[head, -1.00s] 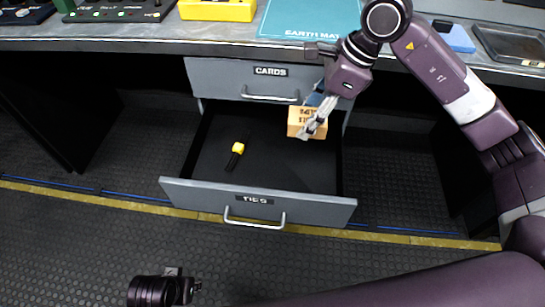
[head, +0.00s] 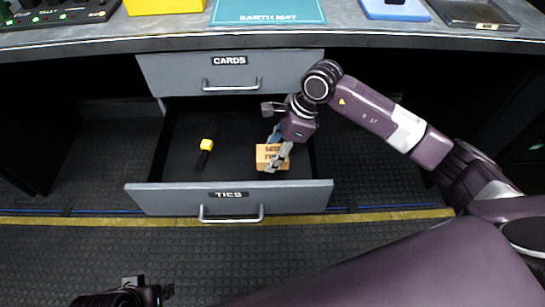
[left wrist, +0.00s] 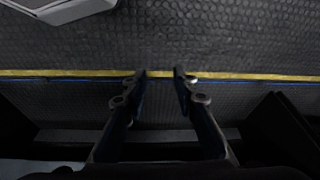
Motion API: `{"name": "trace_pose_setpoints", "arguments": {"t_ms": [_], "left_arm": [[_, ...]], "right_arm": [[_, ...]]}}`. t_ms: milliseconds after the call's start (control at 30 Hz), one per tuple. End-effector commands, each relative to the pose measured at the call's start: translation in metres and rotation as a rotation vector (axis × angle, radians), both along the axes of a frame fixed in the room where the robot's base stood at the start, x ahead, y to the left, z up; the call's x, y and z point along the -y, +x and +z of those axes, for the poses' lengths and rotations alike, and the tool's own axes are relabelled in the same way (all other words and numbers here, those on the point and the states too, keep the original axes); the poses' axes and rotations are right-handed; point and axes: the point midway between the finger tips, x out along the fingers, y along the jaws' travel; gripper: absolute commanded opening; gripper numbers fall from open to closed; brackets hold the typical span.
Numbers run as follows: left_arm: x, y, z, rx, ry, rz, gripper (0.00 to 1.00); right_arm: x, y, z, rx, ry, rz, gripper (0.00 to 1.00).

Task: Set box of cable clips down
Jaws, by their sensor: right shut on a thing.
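The box of cable clips (head: 264,154) is a small tan box with dark printing. It is inside the open TIES drawer (head: 228,197), at its right side. My right gripper (head: 279,157) is shut on the box, reaching in from above. I cannot tell whether the box's underside touches the drawer floor. My left gripper shows in part at the bottom left of the head view. In the left wrist view my left gripper (left wrist: 160,76) is open and empty, with floor between its fingers.
A black bundle with a yellow band (head: 206,145) lies in the left of the drawer. The drawer floor between it and the box is clear. The closed CARDS drawer (head: 230,73) is above. The worktop (head: 350,33) holds a teal earth mat (head: 268,11).

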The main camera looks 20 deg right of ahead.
Motion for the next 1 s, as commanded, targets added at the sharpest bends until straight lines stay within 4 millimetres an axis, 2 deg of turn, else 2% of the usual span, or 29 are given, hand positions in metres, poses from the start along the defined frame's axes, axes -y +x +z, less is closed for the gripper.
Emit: {"name": "trace_pose_setpoints", "arguments": {"t_ms": [100, 500, 533, 667, 1000], "left_arm": [[-0.001, -0.003, 0.007, 0.005, 0.000, 0.000, 0.27], [-0.001, -0.003, 0.006, 0.005, 0.000, 0.001, 0.27], [-0.001, -0.003, 0.007, 0.005, 0.000, 0.001, 0.27], [-0.001, -0.003, 0.008, 0.006, 0.000, 0.001, 0.27], [-0.001, -0.003, 0.011, 0.006, 0.000, 0.001, 0.27]], "right_arm": [[0.000, 0.000, -0.015, 0.000, 0.001, -0.002, 0.16], [0.000, 0.000, -0.020, 0.002, 0.000, -0.001, 0.16], [0.000, 0.000, -0.019, 0.001, 0.000, 0.000, 0.46], [0.000, 0.000, -0.018, 0.001, 0.000, 0.000, 0.60], [0.000, 0.000, -0.014, 0.001, 0.001, 0.000, 0.60]]}}
